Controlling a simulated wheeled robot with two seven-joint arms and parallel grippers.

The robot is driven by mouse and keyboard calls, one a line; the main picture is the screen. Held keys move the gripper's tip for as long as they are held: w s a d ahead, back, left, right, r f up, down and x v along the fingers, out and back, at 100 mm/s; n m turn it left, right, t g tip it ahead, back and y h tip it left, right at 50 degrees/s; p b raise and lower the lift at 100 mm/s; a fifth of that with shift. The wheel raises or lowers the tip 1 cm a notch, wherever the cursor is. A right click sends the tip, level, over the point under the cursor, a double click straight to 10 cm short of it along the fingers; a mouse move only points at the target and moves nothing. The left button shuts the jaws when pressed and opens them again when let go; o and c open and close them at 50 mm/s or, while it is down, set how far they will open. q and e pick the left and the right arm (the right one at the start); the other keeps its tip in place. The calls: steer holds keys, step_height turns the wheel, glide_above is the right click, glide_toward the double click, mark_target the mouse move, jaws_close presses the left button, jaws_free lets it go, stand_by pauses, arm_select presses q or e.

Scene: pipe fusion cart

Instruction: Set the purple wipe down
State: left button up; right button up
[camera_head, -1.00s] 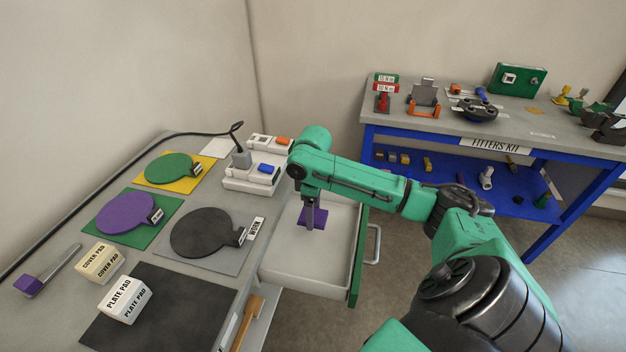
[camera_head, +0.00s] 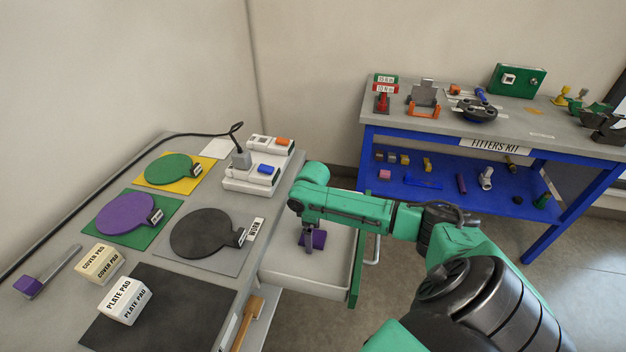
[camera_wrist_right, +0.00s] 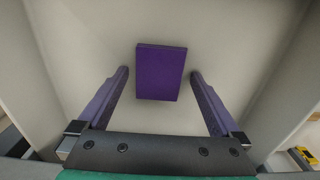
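The purple wipe (camera_head: 319,240) is a small purple block inside the open drawer (camera_head: 300,272) of the cart. In the right wrist view the wipe (camera_wrist_right: 162,72) lies over the pale drawer floor, just ahead of and between my fingertips, with a gap on each side. My right gripper (camera_head: 309,249) points down into the drawer. In the wrist view its two fingers (camera_wrist_right: 158,74) are spread apart and grip nothing. My left gripper is not in view.
Drawer walls stand close around my right gripper. The cart top (camera_head: 75,228) holds coloured discs on mats, COVER PAD (camera_head: 98,262) and PLATE PAD (camera_head: 125,298) blocks, and a white device (camera_head: 252,178). A blue-framed bench (camera_head: 440,135) with tools stands behind my right arm.

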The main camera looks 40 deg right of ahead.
steer(key=shift+r, duration=0.1)
step_height(320, 180, up, 12)
steer(key=shift+r, duration=0.15)
stand_by(0.6)
